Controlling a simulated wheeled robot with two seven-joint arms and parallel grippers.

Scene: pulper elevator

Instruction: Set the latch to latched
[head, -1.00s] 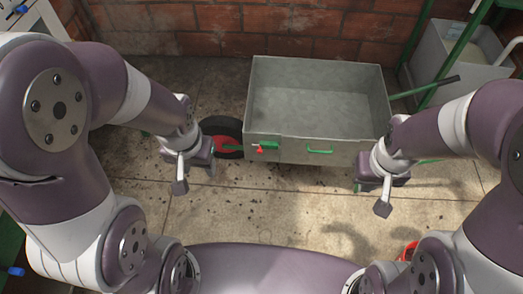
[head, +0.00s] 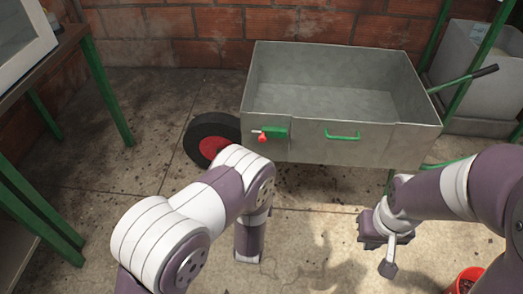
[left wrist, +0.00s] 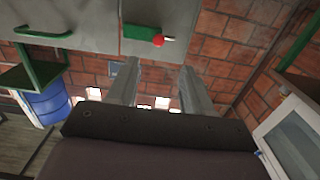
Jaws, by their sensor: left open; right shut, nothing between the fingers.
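The latch is a green plate (head: 275,132) with a red knob (head: 262,138) and a short pale bolt, on the left of the front wall of a grey metal cart (head: 370,148). It also shows near the top of the left wrist view, where the red knob (left wrist: 158,41) is clear. My left gripper (left wrist: 158,75) is open and empty, its two fingers pointing up toward the latch panel and apart from the latch. In the head view my left arm hides its fingers. My right gripper (head: 374,240) is shut and empty, below the cart's right side and away from the latch.
A green handle (head: 342,136) sits on the cart's front, right of the latch. The cart has a black wheel with a red hub (head: 212,147). A green-legged table (head: 108,90) stands at left, a red bucket (head: 466,281) at lower right.

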